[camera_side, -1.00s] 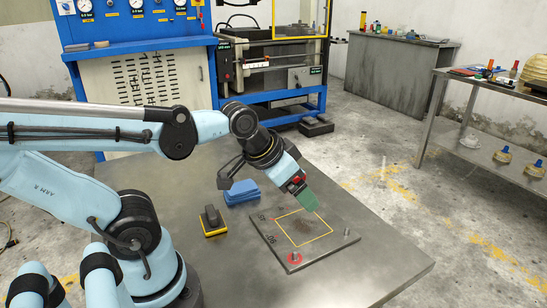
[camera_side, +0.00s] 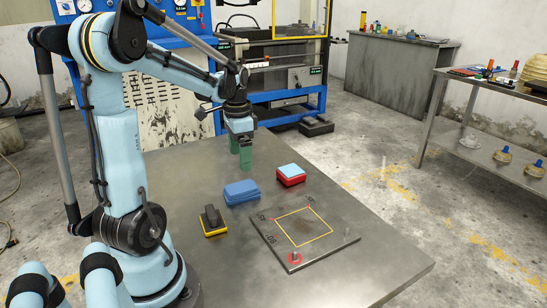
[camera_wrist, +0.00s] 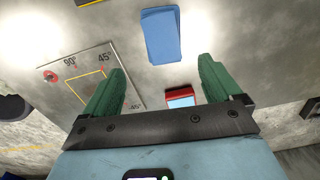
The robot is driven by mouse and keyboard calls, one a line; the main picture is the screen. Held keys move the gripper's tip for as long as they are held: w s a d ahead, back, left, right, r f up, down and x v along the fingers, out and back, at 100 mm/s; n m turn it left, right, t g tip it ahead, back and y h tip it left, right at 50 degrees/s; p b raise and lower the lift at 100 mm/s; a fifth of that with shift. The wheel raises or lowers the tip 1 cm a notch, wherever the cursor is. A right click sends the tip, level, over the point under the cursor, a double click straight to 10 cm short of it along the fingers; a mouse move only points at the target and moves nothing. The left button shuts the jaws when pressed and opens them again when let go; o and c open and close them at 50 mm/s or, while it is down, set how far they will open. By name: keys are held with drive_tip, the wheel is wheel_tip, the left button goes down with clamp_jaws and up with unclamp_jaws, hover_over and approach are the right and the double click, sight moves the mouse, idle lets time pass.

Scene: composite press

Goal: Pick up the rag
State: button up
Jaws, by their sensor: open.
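The rag appears to be the folded blue cloth (camera_side: 241,192), lying on the metal table left of the marked plate. It also shows in the wrist view (camera_wrist: 161,35), at the top middle, beyond the fingertips. My gripper (camera_side: 241,160) has green fingers pointing down, above the table and behind the rag in the side view. The gripper (camera_wrist: 161,70) is open and empty in the wrist view, with the fingers well apart. Nothing hides the cloth.
A red block with a light blue top (camera_side: 291,174) sits right of the rag. A yellow-edged black-handled tool (camera_side: 213,221) lies in front of the rag.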

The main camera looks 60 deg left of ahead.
hover_over(241, 186)
drive_tip(key=f, duration=0.5)
drive_tip(key=shift+d+f, duration=0.3)
drive_tip(key=shift+f, duration=0.05)
drive_tip(key=shift+a+f, duration=0.15)
drive_tip(key=shift+f, duration=1.15)
drive_tip(key=shift+a+f, duration=0.1)
drive_tip(key=shift+f, duration=1.2)
drive_tip(key=shift+c, duration=0.4)
drive_tip(key=c, duration=1.1)
drive_tip(key=shift+o, duration=0.2)
